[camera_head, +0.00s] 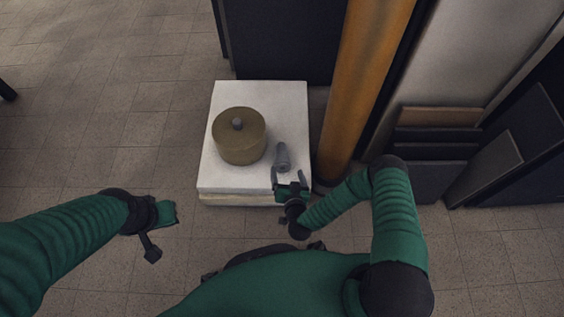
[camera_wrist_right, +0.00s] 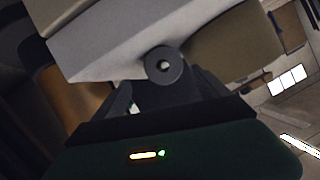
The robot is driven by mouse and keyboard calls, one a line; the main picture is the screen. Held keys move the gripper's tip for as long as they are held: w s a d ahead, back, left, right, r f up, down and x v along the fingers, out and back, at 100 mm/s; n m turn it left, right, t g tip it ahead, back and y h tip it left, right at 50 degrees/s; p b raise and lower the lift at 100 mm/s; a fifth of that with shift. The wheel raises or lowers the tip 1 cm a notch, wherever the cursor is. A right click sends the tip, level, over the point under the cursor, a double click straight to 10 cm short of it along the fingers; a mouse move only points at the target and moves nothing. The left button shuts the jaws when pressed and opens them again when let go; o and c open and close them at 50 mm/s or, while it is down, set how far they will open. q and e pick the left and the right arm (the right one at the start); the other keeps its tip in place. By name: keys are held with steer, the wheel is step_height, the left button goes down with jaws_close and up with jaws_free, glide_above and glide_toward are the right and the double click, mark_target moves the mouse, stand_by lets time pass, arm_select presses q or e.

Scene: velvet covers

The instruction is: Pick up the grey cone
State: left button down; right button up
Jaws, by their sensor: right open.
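The grey cone (camera_head: 282,157) is on the right part of a white block (camera_head: 232,92) in the head view, narrower at its far end. My right gripper (camera_head: 288,174) is open at the cone's near end, with its fingers pointing towards it. In the right wrist view, a dark grey round end with a small hole, apparently the cone (camera_wrist_right: 163,65), shows ahead of and between the fingers (camera_wrist_right: 165,97). Whether the fingers touch it I cannot tell. My left gripper (camera_head: 162,230) is over the floor at the left, away from the block; its jaw state is unclear.
An olive round drum (camera_head: 240,145) with a grey knob stands left of the cone on the block. An orange-brown column (camera_head: 360,85) rises close to the block's right side. Dark panels (camera_head: 432,165) lean further right.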

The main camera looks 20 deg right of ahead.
steer(key=b+x, duration=0.4)
steer(key=x, duration=0.1)
steer(key=shift+a+f, duration=0.3)
steer(key=shift+a, duration=0.1)
steer(key=shift+w+b, duration=0.3)
steer(key=shift+w, duration=0.05)
steer(key=shift+w+r, duration=0.1)
steer(key=shift+r, duration=0.1)
steer(key=c, duration=1.5)
steer(key=shift+r, duration=0.1)
